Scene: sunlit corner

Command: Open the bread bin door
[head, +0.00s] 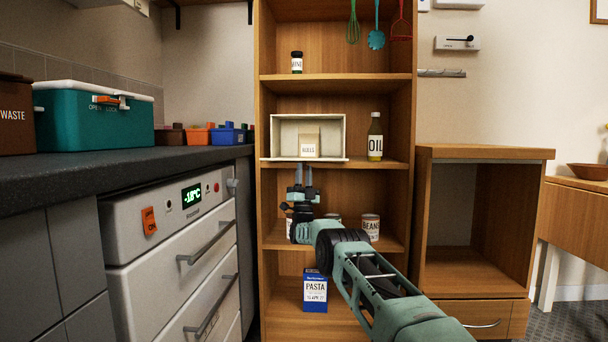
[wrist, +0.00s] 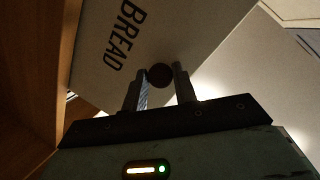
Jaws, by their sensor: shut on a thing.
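The cream bread bin (head: 274,135) stands on a middle shelf of the wooden bookcase, with its front open and a packet marked ROLLS (head: 309,143) inside. Its door (head: 275,159) is swung down to about level and shows as a thin edge along the bin's bottom. In the wrist view, the door's outer face (wrist: 105,75) carries the word BREAD and a dark round knob (wrist: 159,75). My gripper (head: 303,169) is just below the lowered door, pointing up. In the wrist view, its fingers (wrist: 160,84) are shut on the knob, one on each side.
An oil bottle (head: 375,137) stands right of the bin on the same shelf. Cans, including a BEANS can (head: 370,227), stand on the shelf below, near my arm. A pasta box (head: 315,290) is lower down. A counter (head: 110,164) with drawers lies to the left.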

